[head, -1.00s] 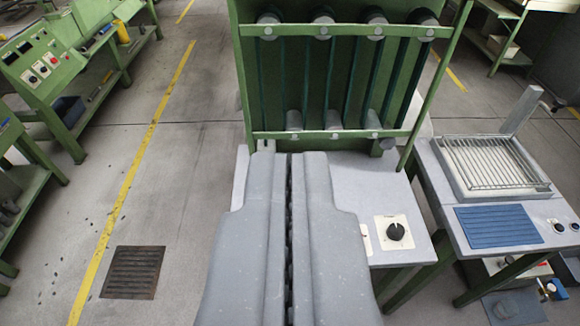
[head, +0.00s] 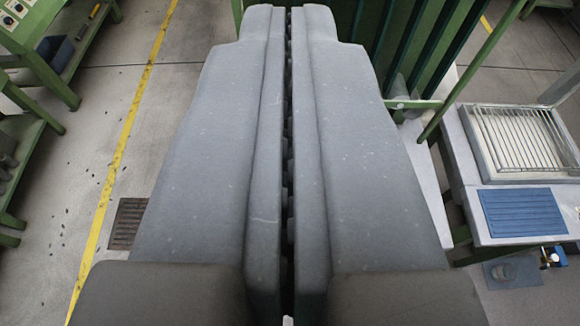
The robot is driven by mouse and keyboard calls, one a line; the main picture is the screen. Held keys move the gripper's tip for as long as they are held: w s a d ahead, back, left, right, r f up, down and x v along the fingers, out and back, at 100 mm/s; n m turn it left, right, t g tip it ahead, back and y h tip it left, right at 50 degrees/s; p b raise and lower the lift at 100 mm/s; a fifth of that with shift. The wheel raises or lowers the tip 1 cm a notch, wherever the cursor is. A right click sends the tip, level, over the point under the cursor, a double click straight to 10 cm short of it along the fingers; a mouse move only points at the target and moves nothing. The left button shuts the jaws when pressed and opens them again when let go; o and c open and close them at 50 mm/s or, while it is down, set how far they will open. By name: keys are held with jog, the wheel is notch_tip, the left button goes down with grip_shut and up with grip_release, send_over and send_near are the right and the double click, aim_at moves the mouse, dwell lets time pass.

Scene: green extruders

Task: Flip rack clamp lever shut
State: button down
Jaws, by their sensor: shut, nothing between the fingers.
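My gripper (head: 289,12) is shut and empty. Its two long grey fingers lie side by side and fill the middle of the view, tips at the top edge. A wire rack (head: 520,140) lies in a pale tray (head: 484,166) on the side table at the right, apart from my gripper. A flat grey bar (head: 560,86) rises at a tilt from the tray's far right corner and is cut off by the picture edge. It may be the clamp lever; I cannot tell for certain. My fingers are well to its left.
A green frame with dark upright bars (head: 420,45) stands behind my fingers, largely hidden. Its slanting green post (head: 470,70) stands between my fingers and the wire rack. A blue ribbed mat (head: 522,212) lies in front of the tray. Open floor (head: 165,100) lies at the left.

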jog(key=w+a+f+g+h, duration=0.1)
jog(key=w+a+f+g, duration=0.15)
jog(key=w+f, duration=0.65)
jog(key=w+a+f+g+h, duration=0.1)
jog(key=w+a+f+g, duration=0.3)
jog(key=f, duration=0.9)
jog(key=w+f+g+h, duration=0.1)
jog(key=w+f, duration=0.1)
jog(key=f, duration=0.9)
jog(key=w+a+f+g+h, duration=0.1)
jog(key=w+f+g+h, duration=0.1)
jog(key=f, duration=0.9)
jog(key=shift+w+a+n, duration=0.25)
jog(key=shift+w+n, duration=0.05)
jog(key=shift+w, duration=0.25)
jog(key=shift+f, duration=0.1)
jog(key=b+x, duration=0.1)
jog(key=x, duration=0.9)
jog(key=shift+w+d+f+b, duration=0.1)
jog(key=shift+d+f+b, duration=0.05)
jog(key=shift+b, duration=0.25)
jog(key=shift+w+d+r, duration=0.1)
jog(key=shift+d+r, duration=0.1)
jog(key=shift+d, duration=0.4)
jog(key=shift+w+d+r, duration=0.1)
jog(key=shift+d+r, duration=0.15)
jog(key=shift+d, duration=0.35)
jog(key=shift+w+d+r, duration=0.1)
jog(key=shift+d+r, duration=0.1)
jog(key=shift+d, duration=0.4)
